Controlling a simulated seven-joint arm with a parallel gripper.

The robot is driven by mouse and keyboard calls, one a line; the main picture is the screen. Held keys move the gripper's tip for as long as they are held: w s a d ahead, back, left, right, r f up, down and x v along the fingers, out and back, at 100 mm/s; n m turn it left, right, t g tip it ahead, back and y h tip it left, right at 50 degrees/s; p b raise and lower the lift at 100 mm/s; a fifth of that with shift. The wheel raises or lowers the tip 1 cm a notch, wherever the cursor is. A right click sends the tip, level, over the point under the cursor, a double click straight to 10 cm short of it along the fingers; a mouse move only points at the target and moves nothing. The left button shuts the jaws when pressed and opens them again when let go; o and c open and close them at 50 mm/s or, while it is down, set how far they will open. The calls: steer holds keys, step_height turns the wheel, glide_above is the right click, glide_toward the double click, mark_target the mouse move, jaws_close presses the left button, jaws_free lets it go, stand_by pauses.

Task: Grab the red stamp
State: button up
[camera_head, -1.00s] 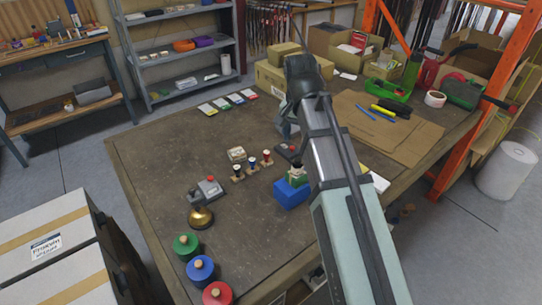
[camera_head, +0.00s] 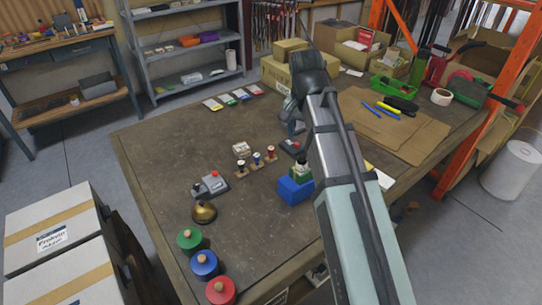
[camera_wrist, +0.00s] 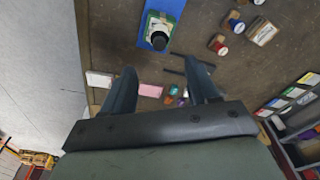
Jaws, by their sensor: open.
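In the wrist view the red stamp (camera_wrist: 237,24) is near the top, right of centre. My gripper (camera_wrist: 163,76) is open with nothing between its fingers. It hangs above the table, away from the stamp row. In the head view my arm hides most of it.
A grey device with a red button (camera_head: 212,184) and a brass bell (camera_head: 204,212) are left. Cardboard sheets (camera_head: 390,125) lie right.

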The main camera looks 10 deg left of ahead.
step_height(320, 180, down, 3)
steer(key=w+a, duration=0.2)
steer(key=m+g, duration=0.1)
steer(key=m, duration=1.4)
glide_above(271, 148)
step_height(271, 148, down, 6)
step_height(271, 148, down, 13)
steer(key=shift+r, duration=0.1)
steer(key=shift+c, duration=0.3)
jaws_close()
